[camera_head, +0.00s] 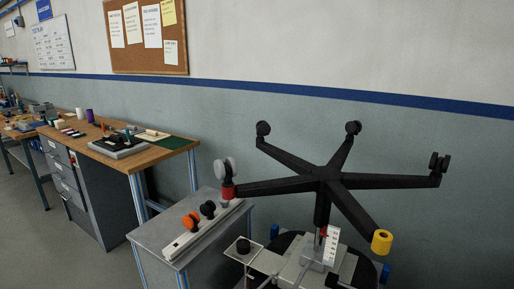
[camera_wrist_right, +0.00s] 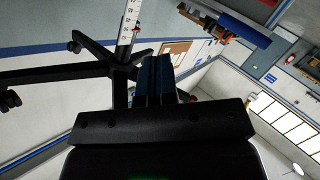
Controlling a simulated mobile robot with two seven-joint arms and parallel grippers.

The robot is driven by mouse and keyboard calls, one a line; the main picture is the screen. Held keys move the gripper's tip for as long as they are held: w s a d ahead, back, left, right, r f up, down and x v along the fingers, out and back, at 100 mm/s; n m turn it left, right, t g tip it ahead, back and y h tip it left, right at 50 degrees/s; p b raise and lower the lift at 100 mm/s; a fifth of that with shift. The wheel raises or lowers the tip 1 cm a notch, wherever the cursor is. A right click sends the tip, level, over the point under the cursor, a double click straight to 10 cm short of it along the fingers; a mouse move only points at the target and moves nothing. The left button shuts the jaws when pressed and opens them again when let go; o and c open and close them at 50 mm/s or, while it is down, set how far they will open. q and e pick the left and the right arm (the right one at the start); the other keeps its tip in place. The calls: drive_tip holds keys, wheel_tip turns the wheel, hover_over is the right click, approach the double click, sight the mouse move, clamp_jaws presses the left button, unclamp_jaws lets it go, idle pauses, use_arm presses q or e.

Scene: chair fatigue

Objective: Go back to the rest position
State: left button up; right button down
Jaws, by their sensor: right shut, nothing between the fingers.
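No gripper shows in the head view, and my left gripper is not in view at all. My right gripper (camera_wrist_right: 155,65) shows in the right wrist view. Its two dark blue fingers are together, with nothing between them. A black five-legged chair base (camera_head: 325,177) stands upside down on a test fixture (camera_head: 312,262) in the head view. The chair base also shows in the right wrist view (camera_wrist_right: 120,58), behind and to the left of the fingers. I see no contact between the fingers and the base.
A white scale (camera_head: 332,244) stands upright by the chair base's hub. A grey side table (camera_head: 152,232) holds a rail with orange and black casters (camera_head: 191,221). A wooden workbench (camera_head: 75,137) with tools stands at the left. Grey floor (camera_head: 35,240) is clear at the lower left.

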drive_tip(key=s+d+f+m+g+h, duration=0.1)
drive_tip(key=s+f+m, duration=0.3)
drive_tip(key=s, duration=0.6)
drive_tip(key=s+d+f+m+g+h, duration=0.2)
drive_tip(key=s+f+m+h, duration=0.1)
drive_tip(key=s+f, duration=0.5)
drive_tip(key=s+m, duration=0.1)
drive_tip(key=s, duration=0.2)
drive_tip(key=shift+s+d+g, duration=0.2)
drive_tip(key=shift+d+g, duration=0.05)
drive_tip(key=shift+g, duration=0.15)
